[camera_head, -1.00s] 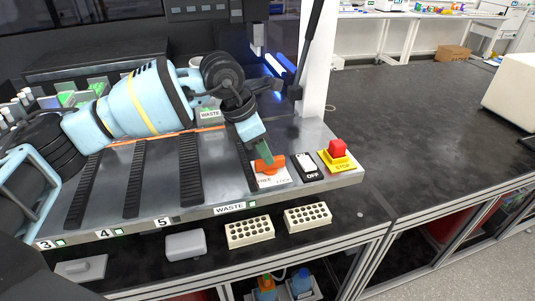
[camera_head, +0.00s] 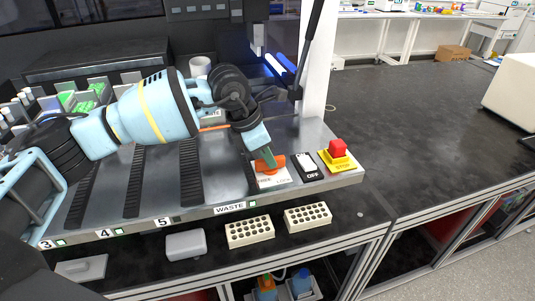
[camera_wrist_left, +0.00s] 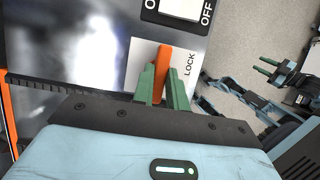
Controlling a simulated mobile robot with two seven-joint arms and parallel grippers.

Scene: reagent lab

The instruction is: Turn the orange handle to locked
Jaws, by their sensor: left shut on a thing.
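The orange handle (camera_head: 277,161) sits on a white label plate (camera_head: 273,181) at the right end of the grey machine deck. My left gripper (camera_head: 268,158) reaches down onto it from the upper left. In the left wrist view, the green fingers of my left gripper (camera_wrist_left: 160,78) are on either side of the orange handle (camera_wrist_left: 164,52), shut on it. The handle's tip shows past the fingers, and the word LOCK is printed to its right. Its lower part is hidden. My right gripper (camera_wrist_left: 266,67) shows at the right of the left wrist view, its fingers apart and empty.
Right of the handle are a black and white ON/OFF switch (camera_head: 307,165) and a red stop button (camera_head: 338,147) on a yellow base. Two cream racks (camera_head: 249,232) and a grey box (camera_head: 186,244) lie in front of the deck. The dark bench at right is mostly bare.

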